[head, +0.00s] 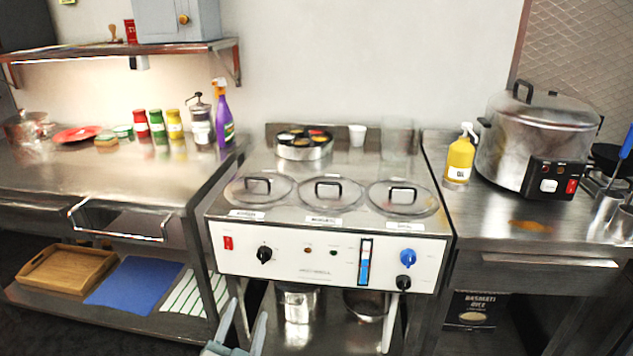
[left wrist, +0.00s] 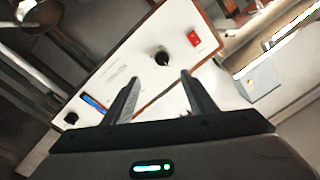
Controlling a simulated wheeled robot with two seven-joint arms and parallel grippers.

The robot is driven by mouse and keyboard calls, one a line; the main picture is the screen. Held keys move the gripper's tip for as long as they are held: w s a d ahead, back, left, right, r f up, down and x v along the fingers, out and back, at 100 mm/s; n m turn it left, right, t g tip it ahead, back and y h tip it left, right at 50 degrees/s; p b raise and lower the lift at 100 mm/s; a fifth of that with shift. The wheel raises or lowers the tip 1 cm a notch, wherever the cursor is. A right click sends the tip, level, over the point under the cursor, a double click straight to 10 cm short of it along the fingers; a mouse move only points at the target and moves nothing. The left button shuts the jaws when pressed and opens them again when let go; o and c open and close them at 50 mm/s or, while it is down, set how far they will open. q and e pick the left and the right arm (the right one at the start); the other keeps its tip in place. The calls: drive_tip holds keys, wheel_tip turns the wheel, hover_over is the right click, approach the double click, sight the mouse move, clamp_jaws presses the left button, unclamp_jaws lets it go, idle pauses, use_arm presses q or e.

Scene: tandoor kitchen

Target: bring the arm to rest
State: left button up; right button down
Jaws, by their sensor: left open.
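My left gripper (head: 247,308) shows at the bottom of the head view, low in front of the steel warmer unit (head: 330,250). Its two fingers are apart with nothing between them. In the left wrist view the open fingers (left wrist: 160,77) point toward the unit's white front panel (left wrist: 125,75), with a black knob (left wrist: 162,59) and a red switch (left wrist: 193,39) beyond them. I cannot tell the exact gap to the panel. My right gripper is in neither view.
The unit has three lidded wells (head: 325,190) on top. A left counter (head: 110,185) holds jars and a purple spray bottle (head: 222,120). A right counter (head: 500,215) holds a large cooker (head: 535,140) and a yellow pump bottle (head: 459,160). Pots (head: 298,303) stand under the unit.

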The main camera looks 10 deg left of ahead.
use_arm(q)
drive_tip(key=s+d+f+n+g+h+p, duration=0.1)
drive_tip(key=s+f+g, duration=0.3)
drive_tip(key=f, duration=0.9)
drive_tip(key=s+d+f+n+g+p, duration=0.15)
drive_tip(key=s+f, duration=0.35)
drive_tip(key=f, duration=0.8)
drive_tip(key=s+f+n+g, duration=0.1)
drive_tip(key=s+f+g, duration=0.6)
drive_tip(key=s+f, duration=1.3)
drive_tip(key=s, duration=0.4)
drive_tip(key=shift+h, duration=0.3)
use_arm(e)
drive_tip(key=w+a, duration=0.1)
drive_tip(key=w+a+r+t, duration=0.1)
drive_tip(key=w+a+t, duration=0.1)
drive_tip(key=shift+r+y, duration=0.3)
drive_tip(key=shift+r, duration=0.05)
use_arm(q)
drive_tip(key=shift+w+d+g, duration=0.1)
drive_tip(key=shift+w+g, duration=0.05)
drive_tip(key=shift+g, duration=0.1)
